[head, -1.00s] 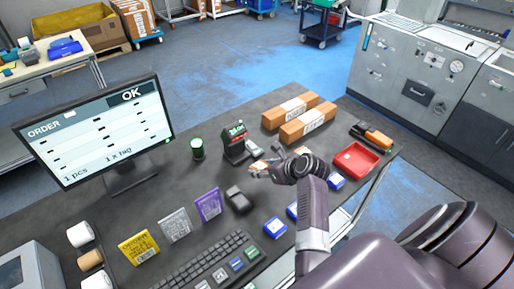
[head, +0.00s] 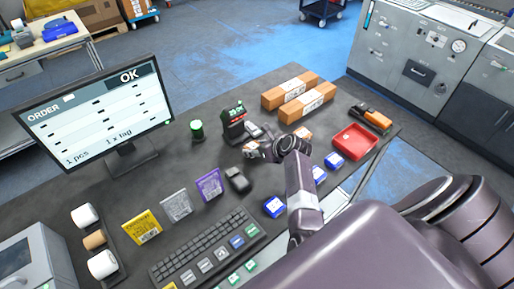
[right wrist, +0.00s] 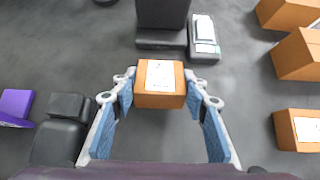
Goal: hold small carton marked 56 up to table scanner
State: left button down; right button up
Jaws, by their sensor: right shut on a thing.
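My right gripper (right wrist: 160,105) is shut on a small orange-brown carton (right wrist: 160,88) with a white label on top. The marking on the label is too small to read. In the head view this gripper (head: 254,150) is just in front of the table scanner (head: 235,127), and its fingers mostly hide the carton. The scanner's small display is lit. My left gripper is not in view.
Another small carton (right wrist: 298,130) stands right of the gripper. Two long cartons (head: 290,95), a red tray (head: 354,141) and several blue boxes (head: 275,206) lie on the dark table. A black device (head: 238,180) is left of the gripper. The monitor (head: 95,115) reads OK.

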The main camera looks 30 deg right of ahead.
dwell(0.3)
jog(key=f+v, duration=0.1)
jog(key=v, duration=1.5)
jog(key=shift+s+r, duration=0.15)
jog(key=shift+s, duration=0.35)
jog(key=shift+d, duration=0.15)
